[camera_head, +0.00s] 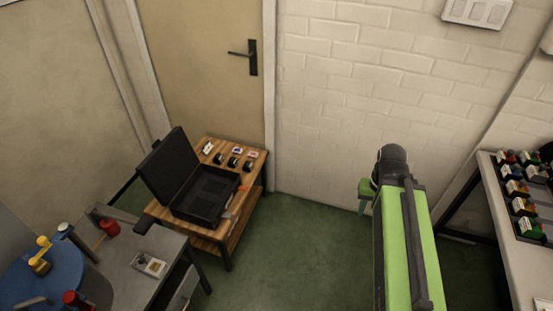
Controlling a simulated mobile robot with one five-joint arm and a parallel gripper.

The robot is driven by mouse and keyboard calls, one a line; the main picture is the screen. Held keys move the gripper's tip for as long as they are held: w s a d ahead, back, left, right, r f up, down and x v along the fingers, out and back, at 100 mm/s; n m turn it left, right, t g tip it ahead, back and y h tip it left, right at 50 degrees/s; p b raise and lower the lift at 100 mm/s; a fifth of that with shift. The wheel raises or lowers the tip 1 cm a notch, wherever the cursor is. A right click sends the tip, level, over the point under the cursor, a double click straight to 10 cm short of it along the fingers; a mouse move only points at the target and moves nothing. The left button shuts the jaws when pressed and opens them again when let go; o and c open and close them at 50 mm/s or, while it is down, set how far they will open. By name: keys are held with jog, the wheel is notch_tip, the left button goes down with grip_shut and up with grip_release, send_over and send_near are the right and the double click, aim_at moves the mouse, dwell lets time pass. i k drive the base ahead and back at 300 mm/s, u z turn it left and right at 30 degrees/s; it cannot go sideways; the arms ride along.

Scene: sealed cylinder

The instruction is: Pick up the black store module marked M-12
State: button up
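Several small black modules, one of them here (232,162), sit in a row at the back of a wooden table (222,240) on the left. They have pale faces or labels, too small to read, so I cannot tell which is M-12. An open black case (205,195) lies on the same table, its lid raised to the left. My green arm rises at the right of the picture, well apart from the table. Its fingers do not show, so I cannot see whether my gripper holds anything.
A grey desk (130,250) with red cylinders and a small white tray (149,264) stands in front of the wooden table. A bench (505,230) with colourful items is at the right edge. Green floor (295,250) is clear in the middle. A door (200,70) stands behind.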

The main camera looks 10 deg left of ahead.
aim_at(248, 166)
jog(key=z, duration=0.4)
jog(key=i, duration=1.75)
jog(key=u, duration=2.3)
jog(key=i, duration=0.5)
jog(key=k, duration=0.55)
jog(key=z, duration=0.1)
